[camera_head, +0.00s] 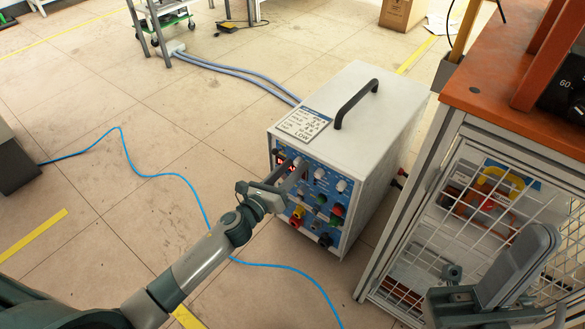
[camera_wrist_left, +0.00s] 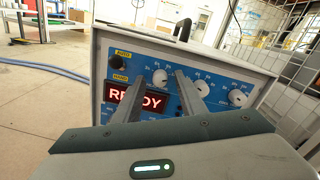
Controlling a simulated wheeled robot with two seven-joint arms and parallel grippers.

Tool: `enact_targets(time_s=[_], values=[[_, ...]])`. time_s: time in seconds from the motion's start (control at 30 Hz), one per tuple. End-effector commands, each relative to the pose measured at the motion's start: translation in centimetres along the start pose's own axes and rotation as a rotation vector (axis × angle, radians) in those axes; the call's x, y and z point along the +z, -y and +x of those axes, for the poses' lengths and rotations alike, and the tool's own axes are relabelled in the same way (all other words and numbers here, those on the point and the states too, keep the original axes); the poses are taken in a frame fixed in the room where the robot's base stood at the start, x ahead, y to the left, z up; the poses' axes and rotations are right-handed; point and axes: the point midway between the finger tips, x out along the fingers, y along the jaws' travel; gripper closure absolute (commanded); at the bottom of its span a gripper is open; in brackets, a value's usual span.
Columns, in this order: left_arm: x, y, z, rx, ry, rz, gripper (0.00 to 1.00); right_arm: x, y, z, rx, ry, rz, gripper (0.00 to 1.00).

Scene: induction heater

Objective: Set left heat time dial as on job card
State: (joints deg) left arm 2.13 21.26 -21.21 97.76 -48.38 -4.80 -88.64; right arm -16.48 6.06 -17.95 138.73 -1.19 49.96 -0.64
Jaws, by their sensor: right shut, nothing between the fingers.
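The heater (camera_head: 375,105) is a white box with a blue front panel. The job card (camera_head: 303,124) lies on its top near the front edge; "LOW" is readable, the smaller lines are hard to read. In the left wrist view a white dial (camera_wrist_left: 160,77) shows between the tips of my left gripper (camera_wrist_left: 162,80), right of the red "READY" display (camera_wrist_left: 135,97). The fingers stand apart on either side of it; contact is not clear. In the head view my left gripper (camera_head: 296,170) hides part of the upper panel. My right gripper (camera_head: 515,268) is shut and empty at lower right.
More white dials (camera_wrist_left: 202,88) sit to the right on the panel, with coloured knobs and sockets (camera_head: 298,213) below. A black handle (camera_head: 356,103) rises from the heater's top. An orange-topped cage bench (camera_head: 500,110) stands close right. A blue cable (camera_head: 165,174) crosses the open floor.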

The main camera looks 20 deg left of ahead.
Motion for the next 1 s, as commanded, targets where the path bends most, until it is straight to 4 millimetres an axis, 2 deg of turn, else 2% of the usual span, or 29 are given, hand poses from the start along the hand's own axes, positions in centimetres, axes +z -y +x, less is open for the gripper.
enact_targets(time_s=[0.37,0.4,0.53,0.57,1.0], values=[[0.03,0.00,0.45,0.000,0.000,-0.001,0.63,-0.18,-0.05,0.28,-0.003,-0.018,-0.001,1.00],[0.03,0.00,0.45,0.000,0.000,-0.001,0.67,-0.18,-0.05,0.27,-0.003,-0.017,-0.001,1.00],[0.03,0.00,0.44,0.000,0.000,-0.001,0.98,-0.18,-0.05,0.19,-0.002,-0.014,-0.001,1.00],[0.03,0.00,0.44,0.000,0.000,-0.001,1.00,-0.18,-0.05,0.17,-0.002,-0.013,-0.001,1.00],[0.12,0.07,0.44,0.001,-0.002,-0.052,1.00,0.13,0.05,0.14,0.004,0.021,0.002,1.00]])
